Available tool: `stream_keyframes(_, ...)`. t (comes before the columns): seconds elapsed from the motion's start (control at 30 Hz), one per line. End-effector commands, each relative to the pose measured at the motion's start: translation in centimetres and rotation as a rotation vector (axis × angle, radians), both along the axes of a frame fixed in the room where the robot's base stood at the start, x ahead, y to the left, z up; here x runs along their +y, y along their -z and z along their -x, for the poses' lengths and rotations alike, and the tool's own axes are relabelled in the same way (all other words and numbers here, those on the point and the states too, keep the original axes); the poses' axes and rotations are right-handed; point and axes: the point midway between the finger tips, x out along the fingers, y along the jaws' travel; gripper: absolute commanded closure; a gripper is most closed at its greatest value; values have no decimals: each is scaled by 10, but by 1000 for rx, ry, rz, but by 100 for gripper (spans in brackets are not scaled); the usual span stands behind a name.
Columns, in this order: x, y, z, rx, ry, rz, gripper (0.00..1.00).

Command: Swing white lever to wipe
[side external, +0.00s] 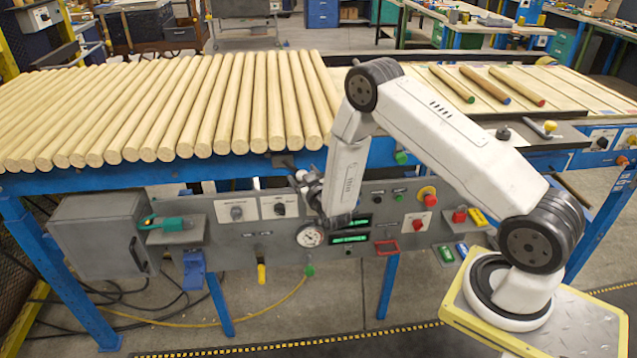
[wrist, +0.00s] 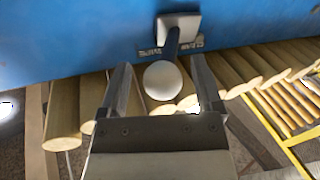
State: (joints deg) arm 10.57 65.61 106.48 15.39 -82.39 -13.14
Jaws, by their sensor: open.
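In the wrist view, the white lever shows as a round white knob (wrist: 163,81) on a dark shaft. The shaft comes from a pale square plate (wrist: 178,24) on a blue beam (wrist: 80,35). My gripper (wrist: 161,88) is open, with one finger on each side of the knob. Gaps show between the knob and both fingers, so it is not gripped. In the side external view, my gripper (side external: 305,184) is at the front of the line, below the rail, partly hidden by my wrist. I cannot clearly make out the lever there.
Several wooden rods (side external: 190,100) lie side by side above the blue rail. A grey control panel (side external: 275,232) with a dial gauge (side external: 310,235), buttons and switches is close below my gripper. A grey box (side external: 98,235) hangs at left. Small dark labels flank the lever plate.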

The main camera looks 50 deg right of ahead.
Motion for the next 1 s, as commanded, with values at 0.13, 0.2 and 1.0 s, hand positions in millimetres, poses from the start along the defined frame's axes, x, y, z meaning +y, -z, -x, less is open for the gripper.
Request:
stream_keyframes(0.13,4,0,6,1,-1,-1,17)
stream_keyframes(0.2,6,0,11,1,-2,-1,17)
stream_keyframes(1.0,33,-1,69,-1,3,1,17)
